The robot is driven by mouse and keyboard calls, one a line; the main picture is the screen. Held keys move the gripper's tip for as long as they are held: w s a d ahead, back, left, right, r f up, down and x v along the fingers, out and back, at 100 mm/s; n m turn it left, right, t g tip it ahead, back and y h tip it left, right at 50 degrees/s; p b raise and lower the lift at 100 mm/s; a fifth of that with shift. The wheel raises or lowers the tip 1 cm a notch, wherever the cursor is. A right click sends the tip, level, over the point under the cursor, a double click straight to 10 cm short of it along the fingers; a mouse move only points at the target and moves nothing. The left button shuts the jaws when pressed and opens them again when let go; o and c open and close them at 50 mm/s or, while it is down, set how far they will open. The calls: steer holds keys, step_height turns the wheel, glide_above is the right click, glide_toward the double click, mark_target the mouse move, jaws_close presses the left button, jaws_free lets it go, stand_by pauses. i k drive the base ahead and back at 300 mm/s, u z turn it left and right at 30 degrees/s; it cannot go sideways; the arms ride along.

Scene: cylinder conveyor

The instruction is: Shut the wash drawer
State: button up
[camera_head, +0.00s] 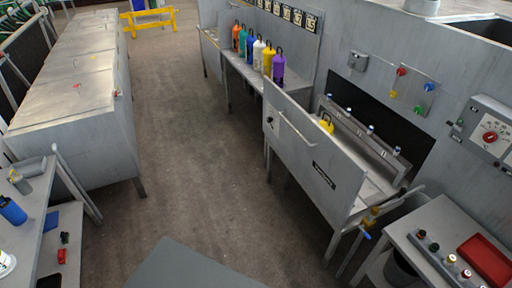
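The wash drawer (312,157) is at the right of the middle, a grey metal unit with a tall front panel and a small black label. It stands out from the wall, with a dark opening (372,104) behind it, so it looks pulled open. A yellow bottle (326,124) stands inside, its lower part hidden by the front panel. A rail (360,132) with several small nozzles runs along the drawer's wall side. My gripper is not in view.
Several coloured bottles stand on a bench (241,71) beyond the drawer. A side table (425,226) with buttons and a red tray (486,262) is at the lower right. Long grey cabinets (66,95) line the left. The brown floor (190,150) between is clear.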

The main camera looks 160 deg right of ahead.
mark_target(347, 178)
steer(key=z, duration=0.1)
steer(key=i, duration=0.8)
steer(key=z, duration=5.6)
steer(key=i, duration=0.55)
steer(key=k, duration=0.55)
steer(key=z, duration=0.25)
steer(key=i, duration=0.55)
steer(key=u, duration=0.05)
